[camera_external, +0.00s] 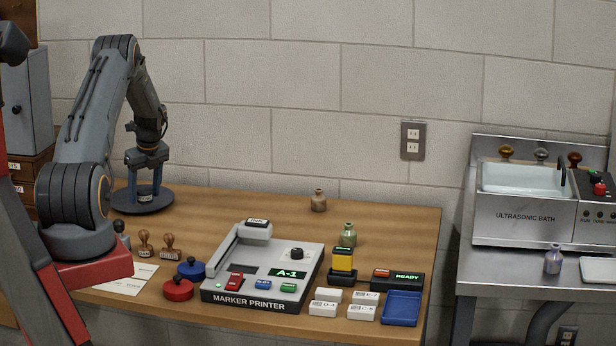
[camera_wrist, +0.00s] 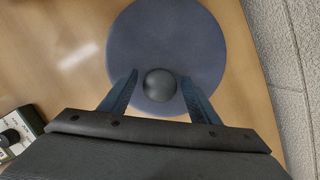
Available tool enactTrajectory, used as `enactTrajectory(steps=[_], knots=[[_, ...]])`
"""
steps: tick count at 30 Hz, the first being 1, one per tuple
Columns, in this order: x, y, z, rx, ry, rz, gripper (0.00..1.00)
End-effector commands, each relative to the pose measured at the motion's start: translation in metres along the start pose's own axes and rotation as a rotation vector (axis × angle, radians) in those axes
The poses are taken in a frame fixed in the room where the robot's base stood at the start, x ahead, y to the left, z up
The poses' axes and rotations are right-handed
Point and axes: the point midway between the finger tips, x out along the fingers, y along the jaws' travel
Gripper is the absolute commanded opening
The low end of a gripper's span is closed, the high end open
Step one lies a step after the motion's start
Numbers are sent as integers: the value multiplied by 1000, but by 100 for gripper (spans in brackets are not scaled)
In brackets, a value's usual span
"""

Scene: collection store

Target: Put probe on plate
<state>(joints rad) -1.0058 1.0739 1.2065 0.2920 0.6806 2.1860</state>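A round dark blue-grey plate (camera_external: 120,203) lies at the back left of the wooden bench. It also shows in the wrist view (camera_wrist: 205,45). My gripper (camera_external: 147,181) points down, low over this plate. In the wrist view my gripper (camera_wrist: 159,76) is open, with a finger on either side of a dark round-topped piece (camera_wrist: 160,85). A small gap shows beside it. The piece appears to stand on the plate; its lower part is hidden, and I cannot tell if it is the probe. A yellow-and-black device (camera_external: 343,261) stands upright before the green bottle.
The marker printer (camera_external: 262,275) fills the middle of the bench. Stamps (camera_external: 145,243) and ink pads (camera_external: 178,289) are to its left. White boxes (camera_external: 323,308) and a blue tray (camera_external: 402,308) are to its right. The green bottle (camera_external: 349,234) stands behind. The wall is close behind the plate.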

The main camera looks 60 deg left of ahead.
Motion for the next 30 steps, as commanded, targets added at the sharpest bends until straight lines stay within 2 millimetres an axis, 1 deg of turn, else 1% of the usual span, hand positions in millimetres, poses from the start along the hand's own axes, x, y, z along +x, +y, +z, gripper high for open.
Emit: enactTrajectory(steps=[4,8,11,18,22,27,30], knots=[[-1,0,0,0,0,0,56],[-10,-1,1,0,-1,-1,56],[-23,-1,1,0,-2,-2,56],[-70,-1,1,0,-3,-3,56],[-93,-1,1,0,-2,-2,56],[-114,0,1,-1,-1,-1,56],[-120,0,1,-1,0,0,56]])
